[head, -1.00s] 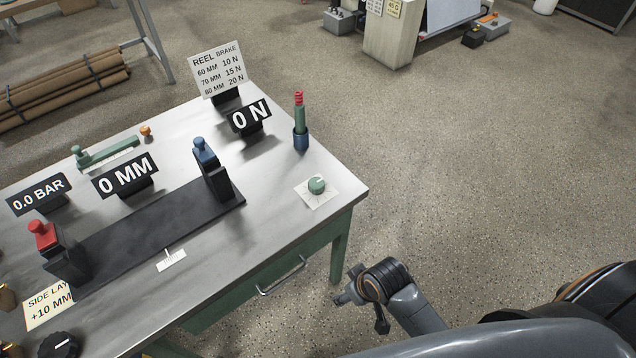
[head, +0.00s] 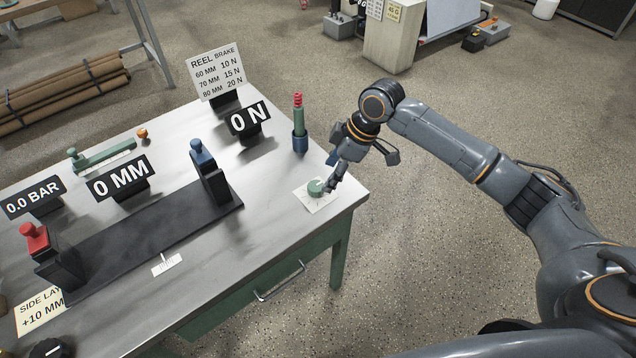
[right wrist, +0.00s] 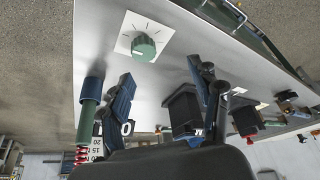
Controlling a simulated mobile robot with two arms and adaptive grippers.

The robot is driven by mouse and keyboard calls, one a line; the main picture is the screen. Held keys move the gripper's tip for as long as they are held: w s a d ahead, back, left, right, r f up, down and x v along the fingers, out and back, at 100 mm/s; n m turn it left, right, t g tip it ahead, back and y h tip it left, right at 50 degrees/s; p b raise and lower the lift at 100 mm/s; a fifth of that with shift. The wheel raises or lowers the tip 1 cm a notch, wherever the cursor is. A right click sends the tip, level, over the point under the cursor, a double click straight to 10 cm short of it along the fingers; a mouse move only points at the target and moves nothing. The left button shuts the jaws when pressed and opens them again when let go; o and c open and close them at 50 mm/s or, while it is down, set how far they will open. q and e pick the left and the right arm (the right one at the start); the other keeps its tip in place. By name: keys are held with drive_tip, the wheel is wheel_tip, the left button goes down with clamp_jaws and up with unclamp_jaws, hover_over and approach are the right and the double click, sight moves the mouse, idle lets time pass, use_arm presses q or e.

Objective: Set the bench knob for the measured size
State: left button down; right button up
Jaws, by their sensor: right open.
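The green knob (head: 316,188) sits on a white dial card (head: 318,203) near the bench's right corner. My right gripper (head: 334,176) is close beside it, pointing down at it. In the right wrist view the knob (right wrist: 144,48) lies just beyond the open, empty fingers (right wrist: 160,75); no contact is clear. The reel brake card (head: 218,72) reads 60 MM 10 N, 70 MM 15 N, 80 MM 20 N. The force display (head: 248,119) reads 0 N. The size display (head: 121,178) reads 0 MM. My left gripper is not in view.
A green and red upright tool in a blue holder (head: 299,140) stands behind the knob. A black gauge with a blue-topped post (head: 206,170) and red-topped post (head: 36,240) lies left. A pressure display (head: 33,197) reads 0.0 BAR. A black knob (head: 50,348) is at lower left.

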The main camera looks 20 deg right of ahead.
sight(317, 186)
wheel_tip(317, 186, up, 4)
drive_tip(key=w+d, duration=0.2)
drive_tip(key=d, duration=0.1)
drive_tip(key=x, duration=1.4)
drive_tip(key=shift+r+p, duration=0.1)
drive_tip(key=shift+p, duration=0.3)
